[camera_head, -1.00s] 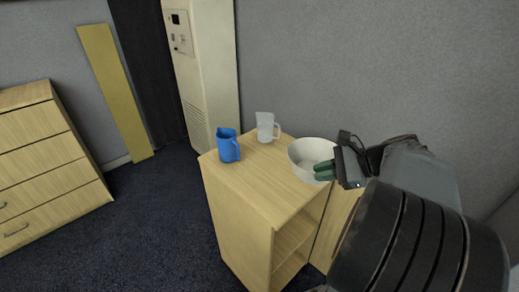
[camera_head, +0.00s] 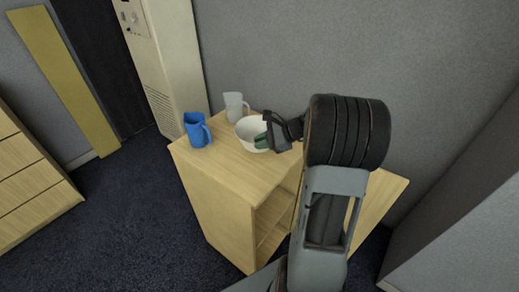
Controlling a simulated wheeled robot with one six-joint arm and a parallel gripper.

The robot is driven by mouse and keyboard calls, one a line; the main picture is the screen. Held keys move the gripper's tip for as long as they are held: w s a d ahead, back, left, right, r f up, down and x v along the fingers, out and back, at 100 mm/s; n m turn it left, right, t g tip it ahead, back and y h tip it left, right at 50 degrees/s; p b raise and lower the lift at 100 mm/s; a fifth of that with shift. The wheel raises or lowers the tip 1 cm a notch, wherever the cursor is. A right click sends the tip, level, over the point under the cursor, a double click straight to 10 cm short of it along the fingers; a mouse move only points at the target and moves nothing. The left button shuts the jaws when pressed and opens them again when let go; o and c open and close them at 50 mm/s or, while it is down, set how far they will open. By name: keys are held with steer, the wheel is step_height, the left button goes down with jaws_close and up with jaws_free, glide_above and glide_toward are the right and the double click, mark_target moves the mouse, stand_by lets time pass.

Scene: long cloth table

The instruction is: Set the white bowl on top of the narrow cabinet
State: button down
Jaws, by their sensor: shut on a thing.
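The white bowl (camera_head: 246,133) is upright over the top of the narrow wooden cabinet (camera_head: 222,171), toward its back right. I cannot tell whether its base touches the top. My gripper (camera_head: 264,141) reaches in from the right and is shut on the bowl's right rim, with its green fingertips showing at the bowl. My arm hides the cabinet's right side and part of what lies behind it.
A blue mug (camera_head: 195,131) stands on the cabinet's left part, and a pale pitcher (camera_head: 234,107) stands behind, close to the bowl. The front of the cabinet top is clear. A wooden drawer unit (camera_head: 30,180) stands at the far left, and a wall is behind.

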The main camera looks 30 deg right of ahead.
steer(key=shift+w+f, duration=0.2)
steer(key=shift+f, duration=0.45)
steer(key=shift+w+f, duration=0.15)
steer(key=shift+f, duration=0.45)
steer(key=shift+f+p, duration=0.3)
steer(key=shift+f, duration=0.3)
steer(key=c, duration=1.2)
jaws_free()
steer(key=shift+s, duration=0.1)
steer(key=shift+o, duration=0.2)
steer(key=b+v, duration=0.1)
steer(key=v, duration=1)
steer(key=s+a+n+g+h, duration=0.1)
steer(key=s+a+n+h, duration=0.3)
steer(key=a+n, duration=0.6)
steer(key=s+a+n+g+h, duration=0.2)
steer(key=s+a+n+h, duration=0.3)
steer(key=a+n, duration=0.5)
steer(key=shift+s, duration=1.1)
